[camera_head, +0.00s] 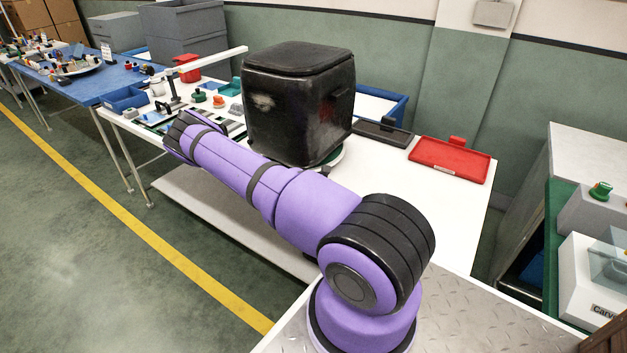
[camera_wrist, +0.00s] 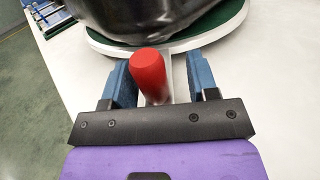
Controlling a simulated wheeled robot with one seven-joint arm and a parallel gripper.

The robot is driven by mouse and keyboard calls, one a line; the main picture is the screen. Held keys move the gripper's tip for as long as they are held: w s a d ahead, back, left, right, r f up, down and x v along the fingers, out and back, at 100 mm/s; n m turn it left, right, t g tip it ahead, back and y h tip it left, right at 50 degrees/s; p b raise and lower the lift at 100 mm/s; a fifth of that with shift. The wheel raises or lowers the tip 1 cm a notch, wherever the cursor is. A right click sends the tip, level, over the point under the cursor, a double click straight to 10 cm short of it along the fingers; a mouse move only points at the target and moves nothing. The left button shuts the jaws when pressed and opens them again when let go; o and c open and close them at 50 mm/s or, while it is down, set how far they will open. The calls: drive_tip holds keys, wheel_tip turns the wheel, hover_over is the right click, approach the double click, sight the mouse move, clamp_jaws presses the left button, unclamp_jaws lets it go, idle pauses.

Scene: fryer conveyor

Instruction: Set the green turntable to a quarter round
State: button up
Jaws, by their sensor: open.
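The green turntable (camera_wrist: 226,28) has a pale rim and shows along the top edge of the wrist view. In the head view only a sliver of its edge (camera_head: 338,158) shows under a large, glossy black box (camera_head: 300,105). The box (camera_wrist: 150,18) stands on the turntable and hides most of it. A red rounded handle (camera_wrist: 149,74) sticks out from the turntable toward my gripper (camera_wrist: 160,75). My gripper is open, its blue fingers on either side of the handle, with visible gaps. In the head view my arm hides the handle.
A red tray (camera_head: 450,160) and a dark tray (camera_head: 383,134) lie right of the box. Small parts and a white lamp-like arm (camera_head: 208,62) stand to its left. The white table (camera_head: 400,190) is clear at front right.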

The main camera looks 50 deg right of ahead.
drive_tip(key=v, duration=1)
drive_tip(key=shift+s+a, duration=0.25)
drive_tip(key=shift+s, duration=0.05)
